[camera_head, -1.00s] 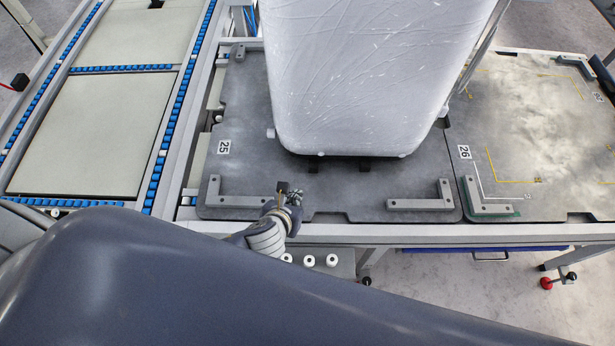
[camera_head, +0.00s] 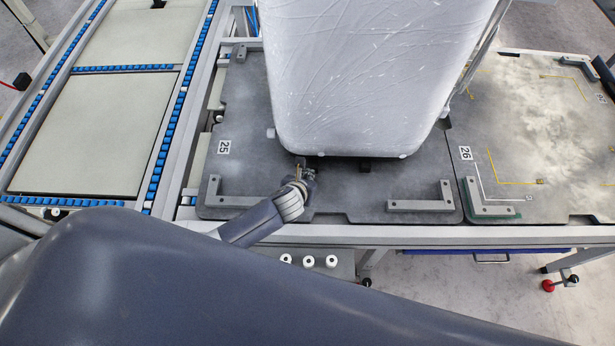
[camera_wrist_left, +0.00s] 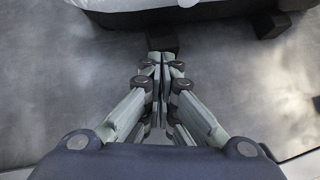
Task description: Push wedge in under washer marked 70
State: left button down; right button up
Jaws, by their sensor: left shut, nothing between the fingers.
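The washer (camera_head: 370,75) is a tall white, film-wrapped body on the grey platform marked 25; no mark 70 is legible on it. Two small dark wedges lie at its lower front edge. The right one (camera_head: 365,164) is clear in the head view. The left one is mostly hidden there by my left gripper (camera_head: 303,170), but shows in the wrist view (camera_wrist_left: 162,37) at the washer's edge. My left gripper (camera_wrist_left: 163,62) is shut and empty, its fingertips pointing at this left wedge. I cannot tell whether they touch it. My right gripper is not in view.
Grey corner brackets stand at the platform's front left (camera_head: 240,196) and front right (camera_head: 422,199). A second platform marked 26 (camera_head: 540,140) lies to the right, a blue roller conveyor (camera_head: 165,150) to the left. The platform between the brackets is otherwise clear.

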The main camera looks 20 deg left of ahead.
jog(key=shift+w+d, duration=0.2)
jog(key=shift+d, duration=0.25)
pick_arm(q)
jog(key=shift+w+r+p, duration=0.15)
jog(key=shift+w+p, duration=0.2)
jog(key=shift+w, duration=0.5)
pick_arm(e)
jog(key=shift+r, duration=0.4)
pick_arm(q)
jog(key=shift+s+a, duration=0.1)
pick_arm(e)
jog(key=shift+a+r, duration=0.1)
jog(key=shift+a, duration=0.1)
